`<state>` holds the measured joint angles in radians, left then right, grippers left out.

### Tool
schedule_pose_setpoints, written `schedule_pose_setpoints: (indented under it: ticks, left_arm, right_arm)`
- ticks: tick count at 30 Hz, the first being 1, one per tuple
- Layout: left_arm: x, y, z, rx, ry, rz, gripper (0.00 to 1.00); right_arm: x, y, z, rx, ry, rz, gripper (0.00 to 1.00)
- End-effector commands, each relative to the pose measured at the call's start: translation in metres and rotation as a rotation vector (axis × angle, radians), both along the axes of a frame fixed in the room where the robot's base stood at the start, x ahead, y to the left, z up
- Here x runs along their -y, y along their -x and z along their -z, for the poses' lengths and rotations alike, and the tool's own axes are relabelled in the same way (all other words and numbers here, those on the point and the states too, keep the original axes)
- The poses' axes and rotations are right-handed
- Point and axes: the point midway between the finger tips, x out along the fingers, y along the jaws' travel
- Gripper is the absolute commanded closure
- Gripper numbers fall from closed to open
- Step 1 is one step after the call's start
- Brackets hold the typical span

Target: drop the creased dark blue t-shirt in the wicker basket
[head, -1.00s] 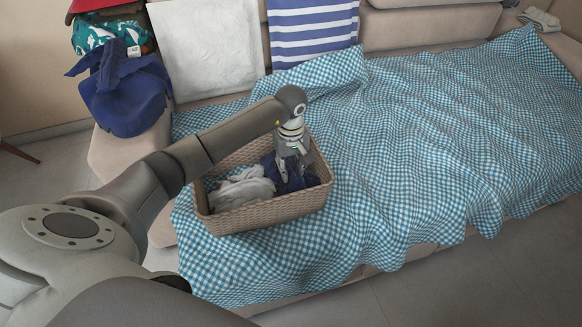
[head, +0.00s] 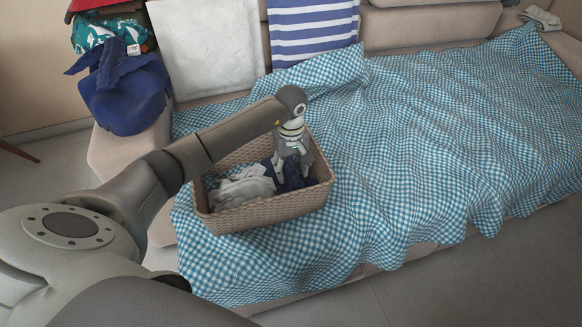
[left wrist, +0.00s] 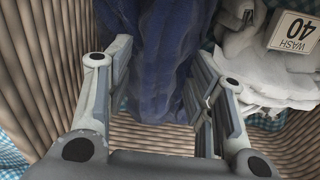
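The wicker basket (head: 265,213) stands on the checked cover of the sofa. My left gripper (head: 294,174) points down into its right part. The creased dark blue t-shirt (head: 293,184) lies low in the basket under the gripper, partly hidden by the fingers. In the left wrist view the fingers (left wrist: 160,72) stand wide apart, and the dark blue cloth (left wrist: 165,50) shows between and beyond them. Grey-white laundry (head: 240,187) lies beside it in the basket's left part, with a "WASH 40" tag (left wrist: 292,31) on it. My right gripper is not in view.
A blue cloth (head: 125,95) and a teal patterned cloth (head: 105,35) lie piled on the sofa's left arm. A white cushion (head: 205,45) and a striped towel (head: 313,25) are at the back. The checked cover (head: 440,140) right of the basket is clear.

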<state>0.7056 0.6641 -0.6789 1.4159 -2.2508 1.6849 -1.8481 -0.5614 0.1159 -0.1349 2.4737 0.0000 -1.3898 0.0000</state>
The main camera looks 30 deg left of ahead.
Motion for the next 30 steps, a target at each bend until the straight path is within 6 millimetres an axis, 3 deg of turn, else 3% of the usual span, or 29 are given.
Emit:
schedule_pose_setpoints:
  ticks: [9,17,24,30]
  left_arm:
    - [0.0,0.0,-0.002,0.001,0.001,0.0,0.5]
    - [0.001,0.0,-0.015,0.0,0.002,0.001,0.5]
    - [-0.001,-0.001,-0.079,0.005,-0.001,0.001,0.5]
    - [0.0,-0.001,-0.115,0.003,-0.001,0.001,0.5]
  right_arm:
    - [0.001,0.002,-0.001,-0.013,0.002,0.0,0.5]
    - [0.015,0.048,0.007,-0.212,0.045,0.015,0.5]
    - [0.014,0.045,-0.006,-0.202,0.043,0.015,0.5]
    - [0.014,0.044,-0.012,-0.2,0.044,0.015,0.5]
